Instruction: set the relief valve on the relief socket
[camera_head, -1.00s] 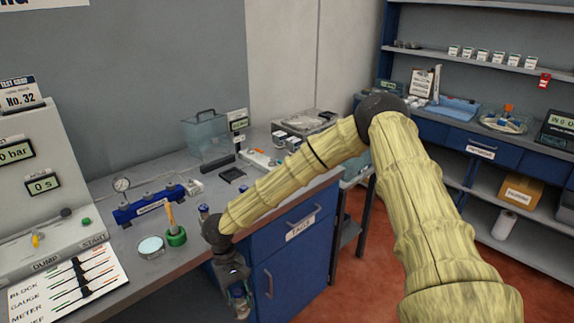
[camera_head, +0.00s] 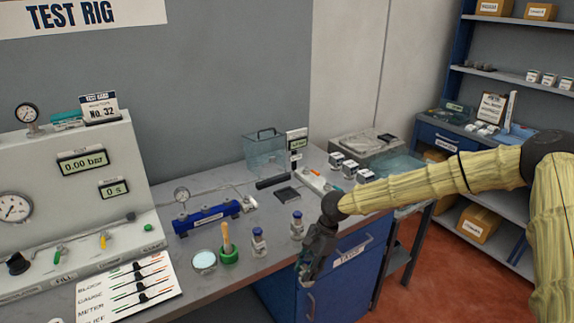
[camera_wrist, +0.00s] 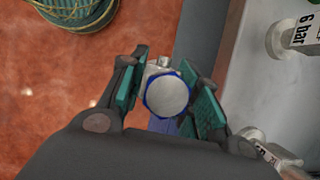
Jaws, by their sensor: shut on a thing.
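My gripper (camera_head: 306,274) hangs in front of the table's front edge, beside the blue drawer cabinet. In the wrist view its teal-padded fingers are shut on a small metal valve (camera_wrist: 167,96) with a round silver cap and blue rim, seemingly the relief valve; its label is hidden. Two similar blue-capped valves, a left one (camera_head: 258,242) and a right one (camera_head: 297,226), stand on the table left of my gripper. I cannot tell which fitting is the relief socket.
A green pot with a wooden-handled brush (camera_head: 228,254) and a round dish (camera_head: 204,260) stand before the manifold. The test rig (camera_head: 75,190) and a marked card (camera_head: 128,287) are at left. The cabinet (camera_head: 345,280) is below my arm. A coil (camera_wrist: 75,10) lies on the floor.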

